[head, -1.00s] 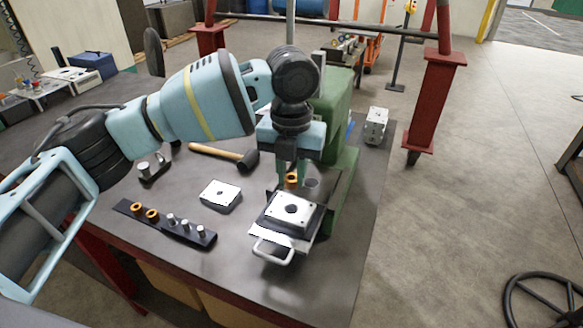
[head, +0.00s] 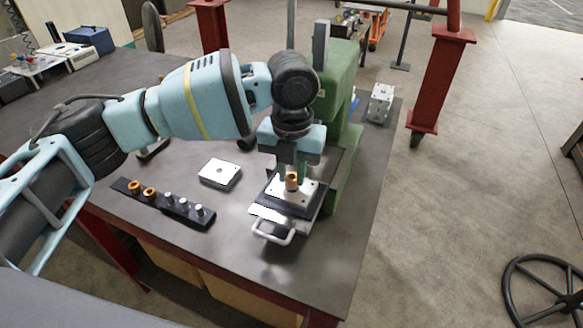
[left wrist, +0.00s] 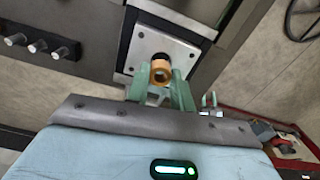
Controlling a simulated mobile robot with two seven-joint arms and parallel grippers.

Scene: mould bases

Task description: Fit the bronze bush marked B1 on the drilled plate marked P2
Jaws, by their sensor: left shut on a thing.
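My left gripper (head: 291,180) is shut on a bronze bush (head: 292,181) and holds it upright over the drilled plate (head: 308,191) on the press's sliding tray. In the left wrist view the bush (left wrist: 160,71) sits between the green fingertips, and the plate (left wrist: 183,48) lies just beyond it. The bush covers part of the plate's hole. I cannot tell whether the bush touches the plate. The marks B1 and P2 are too small to read. My right gripper is not in view.
A second drilled plate (head: 220,172) lies to the left on the table. A dark rack (head: 178,207) holds two bronze bushes and several grey pins. The green press (head: 343,105) stands close behind my left gripper. A white handle (head: 272,233) juts from the tray's front.

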